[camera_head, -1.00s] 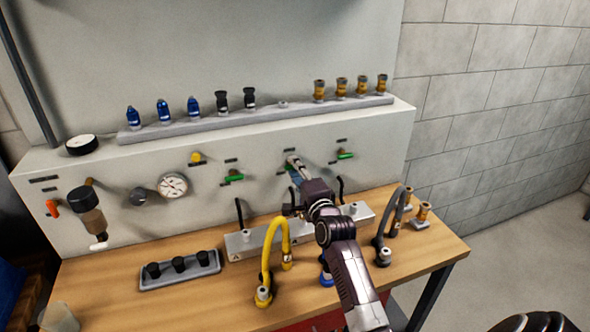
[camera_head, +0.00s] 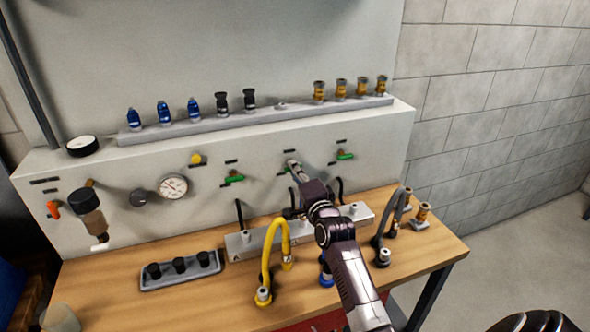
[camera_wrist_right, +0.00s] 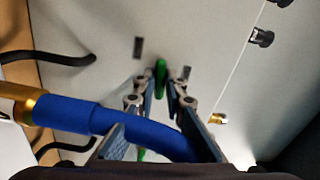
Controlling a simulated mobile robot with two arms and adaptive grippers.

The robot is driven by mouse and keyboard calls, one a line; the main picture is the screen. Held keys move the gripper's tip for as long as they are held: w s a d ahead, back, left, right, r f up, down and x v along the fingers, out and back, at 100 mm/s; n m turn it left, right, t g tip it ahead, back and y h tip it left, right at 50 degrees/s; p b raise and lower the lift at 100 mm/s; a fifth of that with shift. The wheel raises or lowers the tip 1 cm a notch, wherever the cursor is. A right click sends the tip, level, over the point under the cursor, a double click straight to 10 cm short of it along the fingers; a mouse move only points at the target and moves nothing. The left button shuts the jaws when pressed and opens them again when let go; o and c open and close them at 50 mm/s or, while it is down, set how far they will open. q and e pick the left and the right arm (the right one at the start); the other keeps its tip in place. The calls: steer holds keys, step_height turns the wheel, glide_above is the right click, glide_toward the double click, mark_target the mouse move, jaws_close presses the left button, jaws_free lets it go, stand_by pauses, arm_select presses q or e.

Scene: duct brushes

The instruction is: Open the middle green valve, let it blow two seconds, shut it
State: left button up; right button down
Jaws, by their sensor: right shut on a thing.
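The middle green valve (camera_head: 285,170) is on the front of the pale panel, mostly hidden behind my right gripper (camera_head: 294,166). In the right wrist view its green handle (camera_wrist_right: 160,76) stands between the two fingertips of my right gripper (camera_wrist_right: 160,88), which is shut on it. How far the valve is turned I cannot tell. A left green valve (camera_head: 234,177) and a right green valve (camera_head: 345,155) sit either side of it. A blue hose (camera_wrist_right: 130,122) with a brass end passes close under the fingers in the right wrist view. My left gripper is not in view.
A yellow hose (camera_head: 272,255) and a grey hose (camera_head: 392,225) stand on the wooden bench (camera_head: 200,300) beside my right arm. A pressure gauge (camera_head: 173,186) and an orange lever (camera_head: 53,209) are on the panel. A rail (camera_head: 215,127) above holds several blue, black and brass fittings.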

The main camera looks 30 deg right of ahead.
steer(key=shift+f+n+p, duration=0.15)
steer(key=shift+n+p, duration=1.55)
steer(key=shift+n, duration=6)
steer(key=c, duration=2)
jaws_free()
steer(key=v, duration=0.7)
steer(key=shift+s+a, duration=0.1)
steer(key=shift+s, duration=0.2)
